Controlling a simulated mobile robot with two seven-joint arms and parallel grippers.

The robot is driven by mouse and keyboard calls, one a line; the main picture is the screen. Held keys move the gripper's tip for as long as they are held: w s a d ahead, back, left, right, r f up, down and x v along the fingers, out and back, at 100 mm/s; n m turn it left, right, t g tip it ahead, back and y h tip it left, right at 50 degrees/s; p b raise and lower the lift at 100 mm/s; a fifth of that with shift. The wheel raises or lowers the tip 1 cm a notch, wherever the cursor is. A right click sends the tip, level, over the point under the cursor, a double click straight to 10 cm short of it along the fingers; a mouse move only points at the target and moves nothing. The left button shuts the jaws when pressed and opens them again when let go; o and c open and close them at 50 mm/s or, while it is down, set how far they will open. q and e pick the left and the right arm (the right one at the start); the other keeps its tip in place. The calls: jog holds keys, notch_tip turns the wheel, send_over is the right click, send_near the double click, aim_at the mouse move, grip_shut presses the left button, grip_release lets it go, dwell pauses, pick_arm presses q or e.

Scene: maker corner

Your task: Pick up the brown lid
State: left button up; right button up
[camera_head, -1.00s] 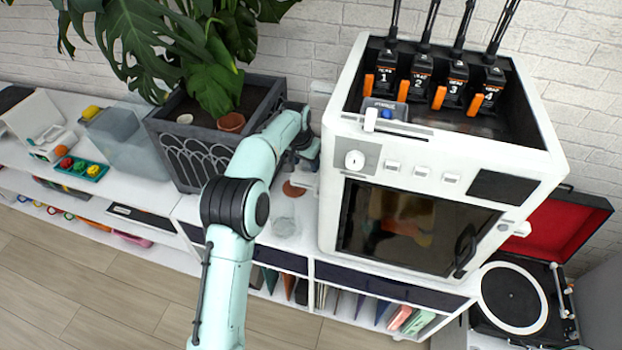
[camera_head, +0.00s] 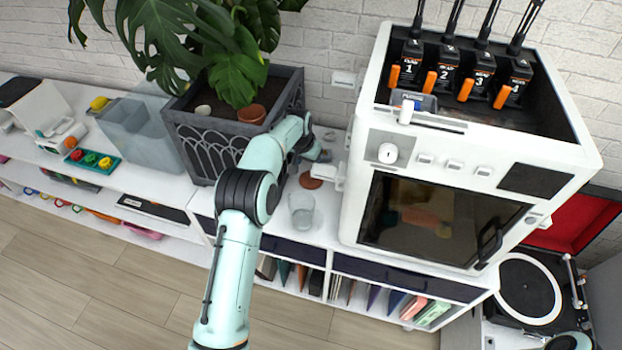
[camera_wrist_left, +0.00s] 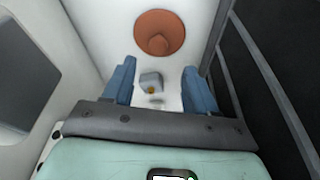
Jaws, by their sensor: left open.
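The brown lid (camera_head: 311,180) is a round, flat disc with a small knob. It lies on the white shelf top between the planter and the white printer-like machine, behind a clear glass jar (camera_head: 301,210). In the left wrist view the lid (camera_wrist_left: 160,33) is whole, beyond the fingertips and apart from them. My left gripper (camera_wrist_left: 160,75) is open with two blue fingers and nothing held between them. In the head view the gripper is by the lid, partly hidden behind my own arm. My right gripper is not in view.
The dark planter (camera_head: 190,145) stands close on the left and the white machine (camera_head: 365,210) close on the right, leaving a narrow gap. A small grey object with an orange spot (camera_wrist_left: 151,82) shows between the fingers in the wrist view. A record player (camera_head: 527,290) is at far right.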

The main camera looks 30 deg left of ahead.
aim_at(311, 177)
pick_arm(q)
jog(key=shift+d+x, duration=0.2)
jog(key=shift+x, duration=2.95)
jog(key=shift+s, duration=0.15)
grip_shut()
